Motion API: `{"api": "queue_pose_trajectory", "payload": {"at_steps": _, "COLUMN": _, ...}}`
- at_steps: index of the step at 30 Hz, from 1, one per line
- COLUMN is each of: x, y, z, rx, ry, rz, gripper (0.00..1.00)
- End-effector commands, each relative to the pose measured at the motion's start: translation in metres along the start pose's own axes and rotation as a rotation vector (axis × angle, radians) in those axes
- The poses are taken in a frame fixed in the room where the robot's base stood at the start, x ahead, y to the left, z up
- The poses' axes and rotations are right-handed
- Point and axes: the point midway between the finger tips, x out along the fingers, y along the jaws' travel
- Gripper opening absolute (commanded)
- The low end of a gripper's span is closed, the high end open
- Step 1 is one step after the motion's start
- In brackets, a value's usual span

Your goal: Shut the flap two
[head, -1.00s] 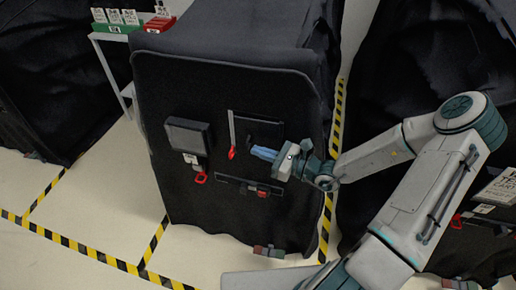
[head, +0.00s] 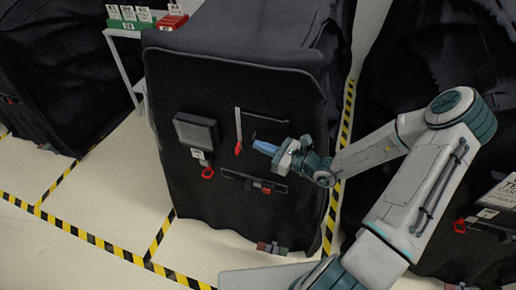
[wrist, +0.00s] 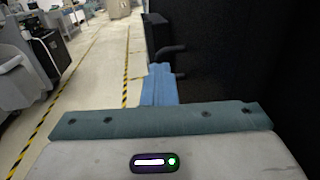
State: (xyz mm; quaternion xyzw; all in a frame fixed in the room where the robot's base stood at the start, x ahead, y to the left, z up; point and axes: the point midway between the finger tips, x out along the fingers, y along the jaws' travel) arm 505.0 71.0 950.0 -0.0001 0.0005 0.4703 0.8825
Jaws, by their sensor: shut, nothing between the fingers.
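The black-covered cart (head: 240,225) stands in the middle of the head view. Its front carries a dark rectangular panel (head: 268,120) beside an upright grey strip with a red tip (head: 238,130). To the left is a grey box-like flap (head: 195,131) standing out from the cover, with a red pull (head: 207,172) below. I cannot tell which one is flap two. My gripper (head: 262,146) is shut and empty, its blue fingers at the lower part of the dark panel; contact is unclear. In the wrist view the fingers (wrist: 160,85) point along a dark surface with black bars (wrist: 170,52).
A low slot with a red piece (head: 262,186) lies below my gripper. A small shelf (head: 128,35) with green and red boxes stands behind left. Another covered cart (head: 405,80) is close on the right. Yellow-black floor tape (head: 85,236) borders clear floor at front left.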

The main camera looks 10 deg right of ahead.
Motion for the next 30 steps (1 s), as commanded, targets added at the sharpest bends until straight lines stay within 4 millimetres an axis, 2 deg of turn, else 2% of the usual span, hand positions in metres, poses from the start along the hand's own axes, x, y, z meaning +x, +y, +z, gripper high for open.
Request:
{"api": "queue_pose_trajectory", "payload": {"at_steps": 8, "x": 0.006, "y": 0.003, "z": 0.005, "rx": -0.003, "ry": -0.013, "rz": 0.012, "gripper": 0.00}}
{"api": "queue_pose_trajectory", "payload": {"at_steps": 13, "x": -0.004, "y": 0.002, "z": 0.006, "rx": -0.002, "ry": -0.013, "rz": 0.013, "gripper": 0.00}}
{"api": "queue_pose_trajectory", "payload": {"at_steps": 17, "x": -0.027, "y": -0.001, "z": 0.006, "rx": -0.001, "ry": -0.010, "rz": 0.011, "gripper": 0.00}}
{"api": "queue_pose_trajectory", "payload": {"at_steps": 24, "x": -0.085, "y": -0.001, "z": -0.001, "rx": -0.003, "ry": -0.005, "rz": 0.010, "gripper": 0.00}}
{"api": "queue_pose_trajectory", "payload": {"at_steps": 30, "x": -0.119, "y": 0.001, "z": 0.000, "rx": -0.002, "ry": -0.005, "rz": 0.012, "gripper": 0.00}}
